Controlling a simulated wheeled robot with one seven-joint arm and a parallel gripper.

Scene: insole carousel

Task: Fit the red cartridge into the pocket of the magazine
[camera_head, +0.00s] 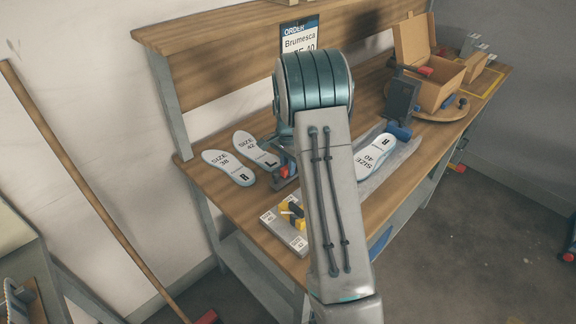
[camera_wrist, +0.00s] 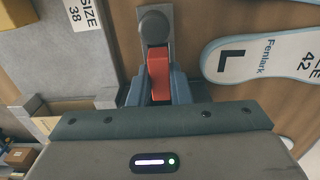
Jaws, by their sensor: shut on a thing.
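My gripper (camera_head: 284,172) is low over the bench, partly hidden behind my arm in the head view. In the wrist view its blue-grey fingers (camera_wrist: 158,92) are shut on a red bar-shaped piece (camera_wrist: 158,72). The far end of this red piece meets a dark grey round knob on a grey plate (camera_wrist: 155,27); I cannot tell whether they are joined. I cannot tell for sure that the red piece is the cartridge. A grey block with size labels (camera_head: 292,238) and a yellow-and-black part lies at the bench's front edge; whether it is the magazine is unclear.
Insoles lie on the bench: size 38 (camera_head: 229,167) and size 42 (camera_head: 256,149) to the left, size 40 (camera_head: 376,154) to the right. A dark upright device (camera_head: 402,97) stands near an open cardboard box (camera_head: 432,93) on a round turntable (camera_head: 440,116). An order sign (camera_head: 299,36) is behind.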

